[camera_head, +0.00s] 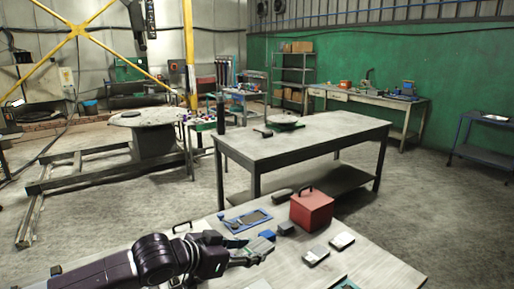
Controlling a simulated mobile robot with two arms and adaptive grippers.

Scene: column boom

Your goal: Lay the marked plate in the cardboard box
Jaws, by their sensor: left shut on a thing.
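My left gripper (262,247) reaches in from the lower left, low over the near bench. It is shut on a small grey thing, mostly hidden by the fingers; I cannot tell whether this is the marked plate. No plate with a clear mark shows elsewhere on the bench. No open cardboard box shows on the near bench. Brown cartons (297,47) stand far off on a shelf against the green wall. My right gripper is not in view.
The near bench (375,265) holds a red box with a handle (312,210), a dark block (286,229), a blue flat piece (245,221) and two pale-topped dark cases (342,241) (316,255). A second table (330,134) stands behind.

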